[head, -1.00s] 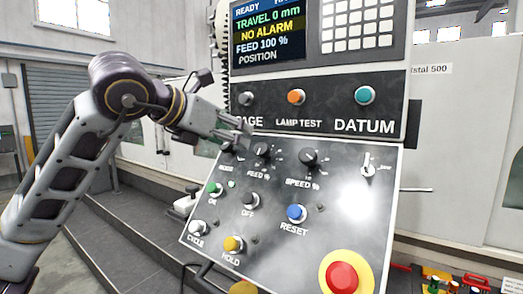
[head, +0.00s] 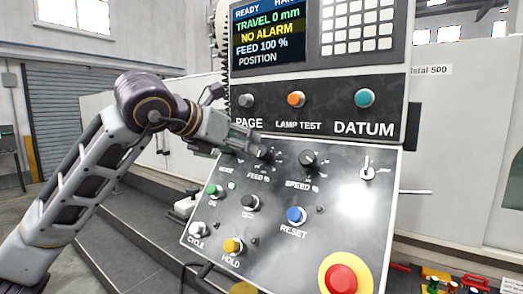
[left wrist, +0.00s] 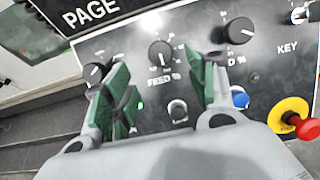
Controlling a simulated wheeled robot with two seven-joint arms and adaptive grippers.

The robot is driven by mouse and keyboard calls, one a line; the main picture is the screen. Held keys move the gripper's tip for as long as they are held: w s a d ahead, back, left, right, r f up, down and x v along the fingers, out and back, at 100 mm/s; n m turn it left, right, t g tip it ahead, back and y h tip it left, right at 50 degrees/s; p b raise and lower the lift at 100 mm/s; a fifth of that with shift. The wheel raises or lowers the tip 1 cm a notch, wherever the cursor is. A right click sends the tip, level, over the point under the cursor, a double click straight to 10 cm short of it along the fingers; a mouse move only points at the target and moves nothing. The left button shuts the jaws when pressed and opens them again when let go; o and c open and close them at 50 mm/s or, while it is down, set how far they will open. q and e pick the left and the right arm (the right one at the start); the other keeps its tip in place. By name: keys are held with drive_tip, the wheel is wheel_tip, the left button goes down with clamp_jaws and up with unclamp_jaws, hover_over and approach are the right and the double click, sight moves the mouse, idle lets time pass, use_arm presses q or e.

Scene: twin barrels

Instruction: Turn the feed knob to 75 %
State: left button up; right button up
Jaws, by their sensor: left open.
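The black feed knob (head: 264,153) sits on the sloped panel above its "FEED %" label, partly hidden by my left gripper in the head view. In the left wrist view the feed knob (left wrist: 160,54) shows fully, with a white pointer line and a scale around it. My left gripper (head: 254,144) is open at the knob. In the left wrist view its green-padded fingers (left wrist: 157,68) stand on either side of the knob; I cannot tell whether they touch it. The screen (head: 268,34) reads "FEED 100 %". My right gripper is not in view.
The speed knob (head: 308,159) is right of the feed knob. The mode knob (left wrist: 96,72) is left of it. Below are a green button (head: 214,189), an off button (head: 250,201), a blue reset button (head: 296,214) and a red emergency button (head: 341,278).

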sight(260, 151)
use_arm(q)
drive_tip(key=p+x, duration=0.3)
drive_tip(key=x, duration=0.7)
drive_tip(key=shift+w+d, duration=0.15)
drive_tip(key=shift+w, duration=0.05)
drive_tip(key=shift+f, duration=0.1)
drive_tip(key=c, duration=1)
